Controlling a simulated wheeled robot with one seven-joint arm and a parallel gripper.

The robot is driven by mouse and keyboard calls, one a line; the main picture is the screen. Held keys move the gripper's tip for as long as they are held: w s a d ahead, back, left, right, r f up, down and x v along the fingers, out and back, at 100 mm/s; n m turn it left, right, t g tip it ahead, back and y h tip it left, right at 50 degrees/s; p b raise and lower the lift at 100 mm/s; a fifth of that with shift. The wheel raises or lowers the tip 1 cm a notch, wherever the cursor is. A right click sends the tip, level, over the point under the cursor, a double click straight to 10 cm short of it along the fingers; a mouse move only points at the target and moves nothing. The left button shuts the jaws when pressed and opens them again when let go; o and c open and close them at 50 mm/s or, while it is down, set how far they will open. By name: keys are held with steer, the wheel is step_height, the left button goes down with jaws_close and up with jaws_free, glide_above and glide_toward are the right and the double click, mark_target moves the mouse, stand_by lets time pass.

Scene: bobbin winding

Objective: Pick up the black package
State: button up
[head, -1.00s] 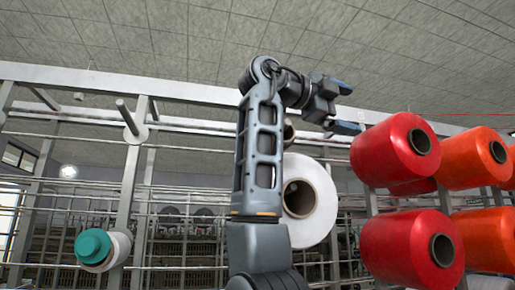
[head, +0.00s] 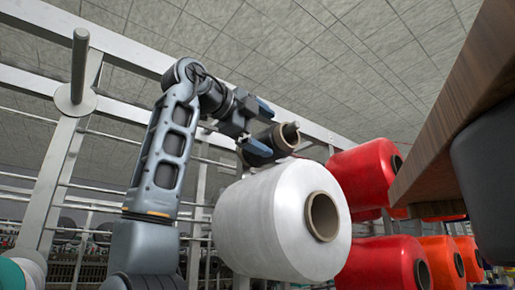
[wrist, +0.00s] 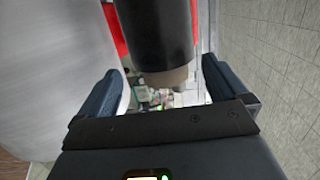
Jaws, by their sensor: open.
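The black package (head: 275,139) is a small dark cylinder with a brown tube end, on the rack just behind the large white spool. In the wrist view the black package (wrist: 155,30) hangs in from the top, its brown end (wrist: 165,78) between the two fingers. My gripper (head: 262,127) is open, with its blue fingers above and below the package in the head view. In the wrist view my gripper (wrist: 160,82) shows a gap on each side of the brown end. Part of the package is hidden by the lower finger and the white spool.
The large white spool (head: 265,225) sits close below my gripper. Red spools (head: 365,175) and orange ones stand to the right. A brown wooden edge (head: 455,120) juts in at the right. Rack bars and an empty peg (head: 79,65) are at the left.

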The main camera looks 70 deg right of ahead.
steer(key=x, duration=0.2)
steer(key=p+x, duration=0.2)
steer(key=x, duration=0.1)
steer(key=shift+d+r, duration=0.2)
steer(key=shift+d, duration=0.2)
steer(key=shift+s+d+f, duration=0.1)
steer(key=shift+s+d, duration=0.05)
steer(key=shift+d, duration=0.25)
steer(key=shift+c, duration=0.2)
steer(key=c, duration=0.8)
